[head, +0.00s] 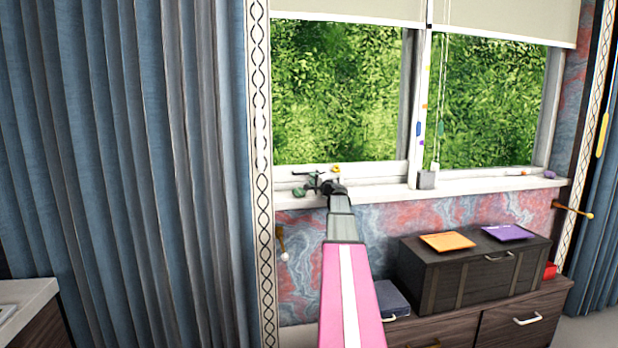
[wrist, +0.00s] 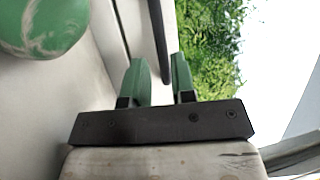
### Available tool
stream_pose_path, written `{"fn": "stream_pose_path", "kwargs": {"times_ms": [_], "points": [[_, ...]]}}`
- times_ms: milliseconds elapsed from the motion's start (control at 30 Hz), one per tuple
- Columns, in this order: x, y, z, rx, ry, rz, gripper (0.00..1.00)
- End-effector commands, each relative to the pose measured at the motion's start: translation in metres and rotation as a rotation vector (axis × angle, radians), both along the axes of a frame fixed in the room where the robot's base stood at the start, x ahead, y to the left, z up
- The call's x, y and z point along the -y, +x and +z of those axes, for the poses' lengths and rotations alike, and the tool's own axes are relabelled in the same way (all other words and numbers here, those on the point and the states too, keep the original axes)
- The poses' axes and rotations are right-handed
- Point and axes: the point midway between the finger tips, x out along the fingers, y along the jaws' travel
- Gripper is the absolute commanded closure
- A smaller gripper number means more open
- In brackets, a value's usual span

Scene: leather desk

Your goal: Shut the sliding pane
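The window has a left pane (head: 335,95) and a right pane (head: 490,100), both showing green foliage. I cannot tell for certain which one slides, or how far it stands open. My gripper (head: 312,181) is at the left part of the sill, close to the left pane's bottom frame. In the wrist view my gripper (wrist: 159,75) has its two green fingers apart, with a clear gap between them. Any contact with the frame cannot be made out.
A green object (wrist: 40,25) lies beside the gripper. A small grey pot (head: 427,180) and small items stand on the white sill (head: 475,187). A dark chest (head: 470,275) stands below, right of my arm. A blue curtain (head: 120,150) hangs left.

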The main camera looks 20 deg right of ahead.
Motion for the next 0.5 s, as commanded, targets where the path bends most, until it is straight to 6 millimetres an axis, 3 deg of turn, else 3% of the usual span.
{"fn": "stream_pose_path", "kwargs": {"times_ms": [33, 200, 500], "points": [[0.0, -0.014, -0.002, 0.0, 0.0, -0.001, 0.76], [0.005, -0.04, -0.007, 0.0, 0.0, 0.0, 0.76], [0.007, -0.047, -0.009, 0.0, 0.0, 0.001, 0.76]]}}
